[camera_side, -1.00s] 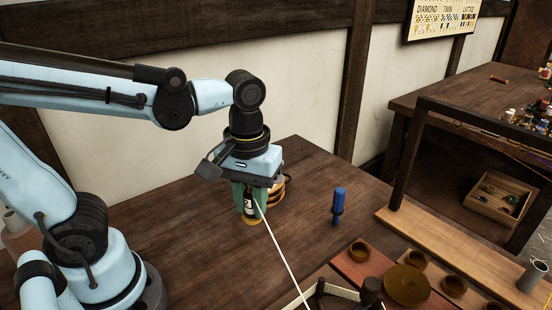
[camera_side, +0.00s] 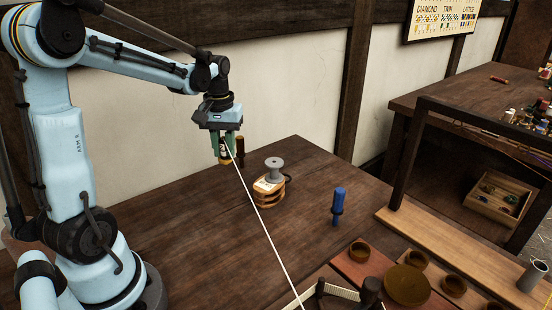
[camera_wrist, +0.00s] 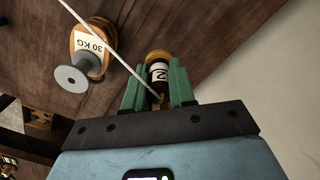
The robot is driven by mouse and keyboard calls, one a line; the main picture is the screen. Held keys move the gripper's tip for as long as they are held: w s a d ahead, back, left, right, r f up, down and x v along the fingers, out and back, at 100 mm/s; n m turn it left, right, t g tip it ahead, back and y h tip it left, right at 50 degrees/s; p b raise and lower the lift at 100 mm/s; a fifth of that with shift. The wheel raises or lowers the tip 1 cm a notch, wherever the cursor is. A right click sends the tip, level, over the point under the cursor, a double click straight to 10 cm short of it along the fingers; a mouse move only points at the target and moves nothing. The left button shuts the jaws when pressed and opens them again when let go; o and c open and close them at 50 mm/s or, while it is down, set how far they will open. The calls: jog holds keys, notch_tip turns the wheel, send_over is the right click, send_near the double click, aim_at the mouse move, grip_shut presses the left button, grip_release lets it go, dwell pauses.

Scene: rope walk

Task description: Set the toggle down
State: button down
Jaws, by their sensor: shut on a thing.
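My gripper (camera_side: 224,152) is shut on the toggle (camera_side: 224,157), a dark cylinder with a pale label and a yellow end. A white cord runs from it toward the front of the table. The toggle hangs upright near the table's back edge; its height over the top is hard to judge. In the wrist view the toggle (camera_wrist: 158,70) sits between the green fingers of my gripper (camera_wrist: 157,88), its yellow end pointing away and its label showing. The fingers cover its sides.
A wooden block labelled 30 KG (camera_side: 267,193) with a grey spool on top (camera_side: 274,168) stands right of my gripper. A dark brown upright piece (camera_side: 240,152) is close beside the toggle. A blue peg (camera_side: 338,203) stands farther right.

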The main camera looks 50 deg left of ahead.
jog(key=a+f, duration=0.1)
jog(key=a, duration=0.1)
jog(key=a+f, duration=0.2)
jog(key=a, duration=0.1)
jog(key=s+a+f, duration=0.1)
jog(key=a, duration=0.1)
jog(key=shift+a+f, duration=0.25)
jog(key=shift+f, duration=2.05)
jog(key=shift+f, duration=0.15)
jog(key=c, duration=0.9)
grip_release()
jog(key=shift+c, duration=0.2)
notch_tip(320, 180, up, 12)
jog(key=s+d+m+t, duration=0.3)
jog(key=d+m+t, duration=0.4)
jog(key=d, duration=1.8)
jog(key=shift+d+f+m, duration=0.15)
jog(key=shift+d+m, duration=0.15)
jog(key=shift+m, duration=0.7)
